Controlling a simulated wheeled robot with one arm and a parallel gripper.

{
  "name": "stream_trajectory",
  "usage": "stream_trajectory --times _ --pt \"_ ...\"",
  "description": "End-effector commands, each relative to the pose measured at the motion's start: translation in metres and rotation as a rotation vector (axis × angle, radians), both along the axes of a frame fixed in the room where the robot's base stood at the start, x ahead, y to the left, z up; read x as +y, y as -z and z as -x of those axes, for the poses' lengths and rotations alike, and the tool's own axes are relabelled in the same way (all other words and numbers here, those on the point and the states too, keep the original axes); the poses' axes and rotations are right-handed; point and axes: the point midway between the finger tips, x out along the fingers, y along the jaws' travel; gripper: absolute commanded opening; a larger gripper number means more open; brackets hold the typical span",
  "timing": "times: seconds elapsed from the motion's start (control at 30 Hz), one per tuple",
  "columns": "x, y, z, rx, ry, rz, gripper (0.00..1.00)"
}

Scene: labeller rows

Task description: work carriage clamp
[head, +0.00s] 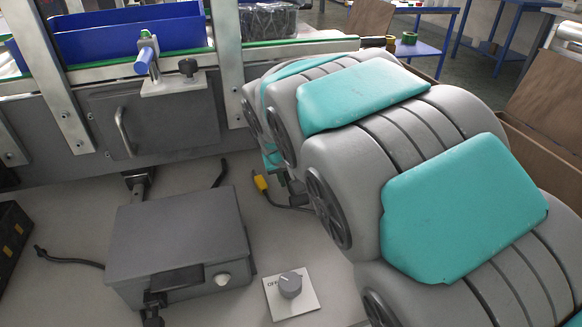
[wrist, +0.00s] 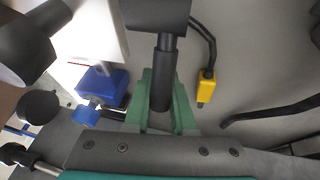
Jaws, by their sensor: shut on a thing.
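In the wrist view my gripper (wrist: 166,112) has green fingers, one on each side of a black cylindrical handle (wrist: 164,75), and is shut on it. The handle hangs from a dark block (wrist: 156,14) at the top of that view. I cannot tell if this handle belongs to the carriage clamp. In the head view my grey and teal arm hides the gripper and the handle. A blue-handled fitting (head: 147,58) with a black knob (head: 188,67) sits on the rail at upper left.
A yellow connector (head: 260,182) on a cable lies beside my arm; it also shows in the wrist view (wrist: 206,87). A blue block (wrist: 101,84) is left of my fingers. A grey box (head: 180,240) and a dial plate (head: 291,294) stand at the front.

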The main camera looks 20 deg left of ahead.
Motion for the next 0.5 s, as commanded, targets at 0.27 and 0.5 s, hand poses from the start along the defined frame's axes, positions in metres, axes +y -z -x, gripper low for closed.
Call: stream_trajectory --times 0.27,0.5 --pt "-0.0006 0.0048 0.0024 0.047 0.0 0.032 0.0" --pt "-0.0007 0.0055 0.0027 0.052 0.001 0.035 0.0"
